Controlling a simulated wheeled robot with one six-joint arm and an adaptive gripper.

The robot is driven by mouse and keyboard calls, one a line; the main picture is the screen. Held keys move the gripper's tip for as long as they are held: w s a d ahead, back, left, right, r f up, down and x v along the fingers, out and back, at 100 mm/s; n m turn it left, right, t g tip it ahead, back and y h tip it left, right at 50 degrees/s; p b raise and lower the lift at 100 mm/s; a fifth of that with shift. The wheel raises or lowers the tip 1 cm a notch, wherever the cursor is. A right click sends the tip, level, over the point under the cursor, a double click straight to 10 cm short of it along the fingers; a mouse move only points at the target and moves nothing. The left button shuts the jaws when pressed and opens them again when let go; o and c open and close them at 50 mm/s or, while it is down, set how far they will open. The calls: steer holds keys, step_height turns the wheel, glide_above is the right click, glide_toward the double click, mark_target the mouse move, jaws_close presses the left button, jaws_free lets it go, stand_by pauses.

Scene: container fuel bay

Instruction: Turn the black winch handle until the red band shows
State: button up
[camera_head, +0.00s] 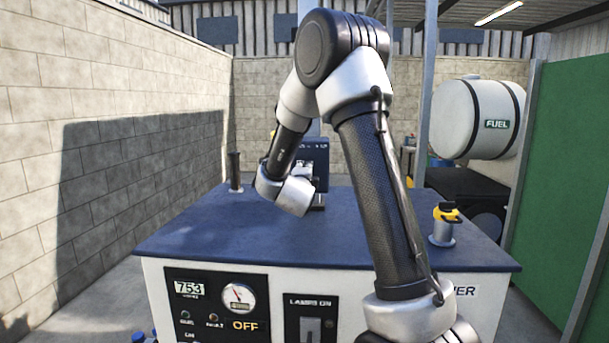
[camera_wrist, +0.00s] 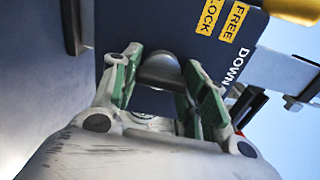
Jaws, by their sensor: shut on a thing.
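My gripper (camera_wrist: 161,66) shows in the wrist view with its green-lined fingers shut on a dark grip, which looks like the black winch handle (camera_wrist: 160,81). Behind it is a dark blue panel (camera_wrist: 120,30) with yellow FREE and LOCK labels and the word DOWN. In the head view the blue winch housing (camera_head: 318,152) stands at the back of the bench, and my wrist hides most of the handle and fingers. A small red patch shows beside the right finger in the wrist view; I cannot tell whether it is the band.
The blue bench top (camera_head: 200,235) is mostly clear. A black upright post (camera_head: 235,170) stands left of my wrist. A yellow-and-black fitting on a grey post (camera_head: 443,227) stands at the right. A white FUEL tank (camera_head: 480,118) is behind, and a block wall runs along the left.

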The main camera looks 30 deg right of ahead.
steer(key=m, duration=0.5)
steer(key=shift+f+m, duration=0.15)
steer(key=shift+m, duration=0.15)
steer(key=shift+f+m, duration=0.1)
steer(key=shift+m, duration=2.1)
steer(key=o, duration=1)
steer(key=shift+o, duration=0.2)
steer(key=shift+a, duration=0.1)
steer(key=v, duration=1.2)
